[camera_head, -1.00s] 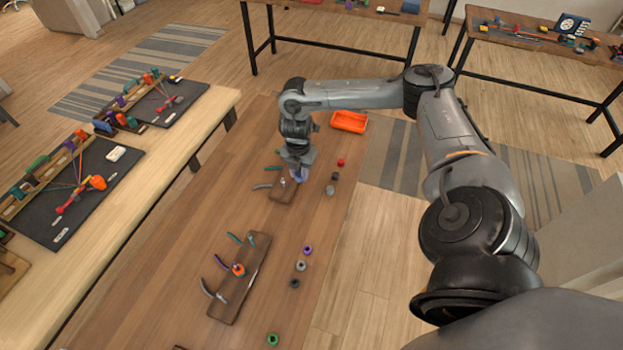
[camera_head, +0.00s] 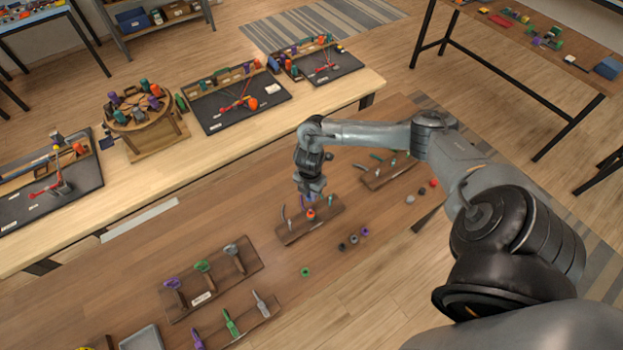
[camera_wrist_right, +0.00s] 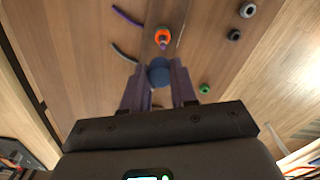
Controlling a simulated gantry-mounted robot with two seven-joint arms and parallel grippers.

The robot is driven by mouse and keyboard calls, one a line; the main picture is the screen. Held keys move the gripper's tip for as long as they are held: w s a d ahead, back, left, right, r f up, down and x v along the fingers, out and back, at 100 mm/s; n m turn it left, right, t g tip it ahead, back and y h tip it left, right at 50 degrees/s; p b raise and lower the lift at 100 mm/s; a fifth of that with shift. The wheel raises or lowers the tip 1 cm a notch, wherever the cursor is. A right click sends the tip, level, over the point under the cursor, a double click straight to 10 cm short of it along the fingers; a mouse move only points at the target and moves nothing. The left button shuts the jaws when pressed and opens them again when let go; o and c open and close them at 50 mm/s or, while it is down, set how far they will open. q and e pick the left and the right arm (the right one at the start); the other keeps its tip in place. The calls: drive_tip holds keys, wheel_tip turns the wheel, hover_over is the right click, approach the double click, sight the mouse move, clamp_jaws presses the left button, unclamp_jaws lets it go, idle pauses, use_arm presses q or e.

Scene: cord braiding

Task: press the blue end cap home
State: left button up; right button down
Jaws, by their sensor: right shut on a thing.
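My right gripper (camera_head: 309,190) is shut on a round, dark blue piece, which looks like the blue end cap (camera_wrist_right: 159,72) and sits between the two fingers (camera_wrist_right: 158,82) in the right wrist view. The gripper hangs over a wooden board (camera_head: 325,222). On that board stands an orange ring-shaped piece (camera_head: 311,214) with a purple middle; it also shows just ahead of the blue piece in the right wrist view (camera_wrist_right: 162,37). Curved purple (camera_wrist_right: 127,17) and grey (camera_wrist_right: 125,53) strips lie beside it. I cannot tell whether the blue piece touches anything below. My left gripper is not in view.
Another board (camera_head: 375,181) is behind. A rack with coloured tools (camera_head: 215,283) stands front left. A long pale table (camera_head: 250,128) runs behind.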

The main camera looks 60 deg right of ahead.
drive_tip(key=shift+s+f, duration=0.1)
drive_tip(key=shift+s, duration=0.15)
wheel_tip(320, 180, down, 4)
drive_tip(key=b, duration=0.4)
drive_tip(key=shift+f+b, duration=0.75)
drive_tip(key=shift+f, duration=0.6)
idle(0.8)
drive_tip(key=shift+f, duration=0.2)
